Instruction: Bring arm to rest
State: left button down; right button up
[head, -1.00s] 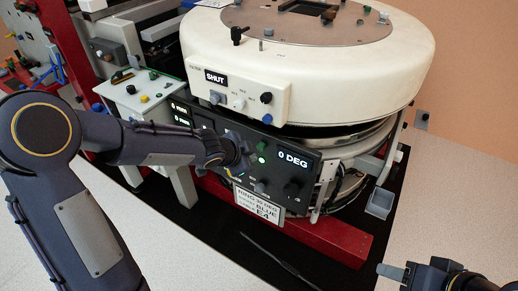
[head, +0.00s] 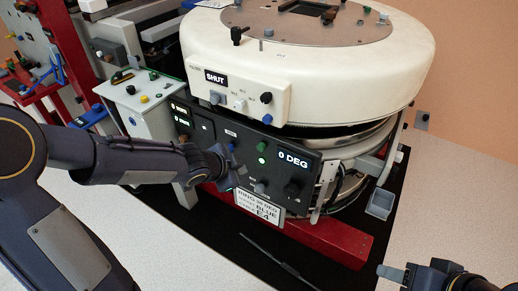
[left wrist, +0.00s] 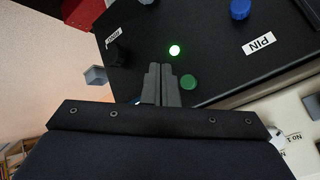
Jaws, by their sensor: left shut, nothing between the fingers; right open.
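My left gripper (head: 228,168) is shut and empty, in front of the black control panel (head: 208,127). In the left wrist view its closed fingers (left wrist: 161,85) point at the panel face, near a lit green lamp (left wrist: 174,50) and a green button (left wrist: 188,82). I cannot tell whether the fingertips touch the panel. In the head view the panel reads "0 DEG" and has a lit lamp (head: 262,160). My right gripper (head: 413,274) is at the bottom right edge, open, away from the machine and only partly in view.
The large white ring housing (head: 330,85) with a "SHUT" display stands above the panel. A white box with knobs (head: 146,108) stands left of it. A red base beam (head: 325,238) runs below. A small grey bin (head: 380,204) is at the right.

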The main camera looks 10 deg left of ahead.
dwell(0.3)
pick_arm(q)
jog(key=s+a+r+n+y, duration=0.3)
jog(key=s+a+r+n, duration=0.3)
jog(key=s+a+n, duration=0.45)
jog(key=s+d+r+n+g+h, duration=0.1)
jog(key=s+d+n+h, duration=0.15)
jog(key=s, duration=0.45)
jog(key=s+d+n+g+h, duration=0.1)
jog(key=s+d, duration=0.2)
jog(key=s, duration=0.5)
notch_tip(320, 180, up, 17)
jog(key=p, duration=1.7)
jog(key=shift+w, duration=0.25)
jog(key=shift+d+y, duration=0.1)
jog(key=shift+y, duration=0.15)
